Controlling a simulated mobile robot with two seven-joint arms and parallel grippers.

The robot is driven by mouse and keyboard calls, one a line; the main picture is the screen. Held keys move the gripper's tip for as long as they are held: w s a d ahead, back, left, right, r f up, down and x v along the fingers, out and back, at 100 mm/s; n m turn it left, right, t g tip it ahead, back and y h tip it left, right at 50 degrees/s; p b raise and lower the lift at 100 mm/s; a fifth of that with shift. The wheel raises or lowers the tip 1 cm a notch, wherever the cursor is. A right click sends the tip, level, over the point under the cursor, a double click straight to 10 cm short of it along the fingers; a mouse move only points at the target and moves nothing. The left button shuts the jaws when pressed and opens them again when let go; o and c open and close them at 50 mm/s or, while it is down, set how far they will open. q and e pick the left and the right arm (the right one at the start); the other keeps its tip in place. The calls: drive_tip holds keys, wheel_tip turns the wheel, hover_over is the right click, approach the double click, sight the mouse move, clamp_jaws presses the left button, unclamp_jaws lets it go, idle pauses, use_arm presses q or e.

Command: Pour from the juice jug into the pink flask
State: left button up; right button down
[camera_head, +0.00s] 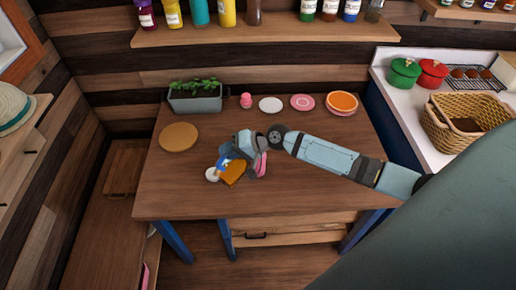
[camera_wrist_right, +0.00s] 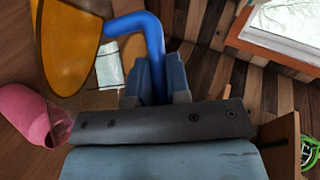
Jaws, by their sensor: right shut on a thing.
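The juice jug (camera_head: 234,173) is amber with a blue handle and appears tilted above the table; it also shows at the top left of the right wrist view (camera_wrist_right: 68,50). My right gripper (camera_head: 226,160) is shut on the blue handle (camera_wrist_right: 150,40). I cannot tell whether juice is flowing. My left gripper is not in view.
A small white round thing (camera_head: 212,174) is beside the jug. A round wooden board (camera_head: 179,137), a planter (camera_head: 195,98), a small pink item (camera_head: 246,100) and several plates (camera_head: 302,102) stand along the table's left and back. The table's front (camera_head: 190,203) is clear.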

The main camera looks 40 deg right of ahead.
drive_tip(key=shift+d+r+b, duration=0.2)
drive_tip(key=shift+b, duration=0.2)
drive_tip(key=shift+w+d+r+y+b, duration=0.1)
drive_tip(key=shift+d+r+y+b, duration=0.25)
drive_tip(key=shift+b, duration=0.2)
drive_tip(key=shift+w+d+r+m+y+b, duration=0.1)
drive_tip(key=shift+d+r+m+y+b, duration=0.25)
drive_tip(key=shift+b, duration=0.35)
idle(0.7)
drive_tip(key=shift+w+d+r+m+y+b, duration=0.2)
drive_tip(key=shift+d+r+m+y+b, duration=0.15)
drive_tip(key=shift+d+b, duration=0.55)
drive_tip(key=shift+w+d+r+m+y+b, duration=0.2)
drive_tip(key=shift+d+r+y+b, duration=0.25)
drive_tip(key=shift+b, duration=0.65)
idle(3.6)
